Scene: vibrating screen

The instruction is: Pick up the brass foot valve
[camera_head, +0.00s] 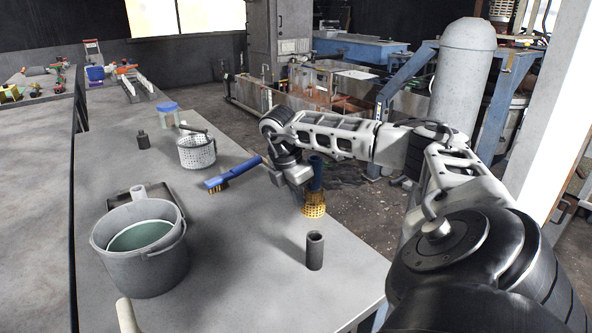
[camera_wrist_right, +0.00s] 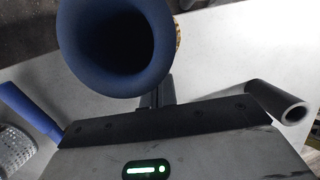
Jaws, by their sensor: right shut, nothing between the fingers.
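The brass foot valve stands upright near the right edge of the workbench, with a gold mesh strainer (camera_head: 314,205) below and a blue tube (camera_head: 316,172) above. In the right wrist view, the round open mouth of the blue tube (camera_wrist_right: 118,45) fills the top middle, and only a sliver of gold shows behind it. My right gripper (camera_head: 300,177) is beside the blue tube, on its left in the head view. Its fingers (camera_wrist_right: 157,95) are shut and empty, close to the tube; I cannot tell whether they touch it. My left gripper is not in view.
A dark grey pipe piece (camera_head: 315,251) stands nearer on the workbench (camera_head: 235,265). A blue-handled brush (camera_head: 232,175), white mesh basket (camera_head: 197,152) and grey bucket (camera_head: 140,268) lie to the left. The bench's right edge is close to the valve.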

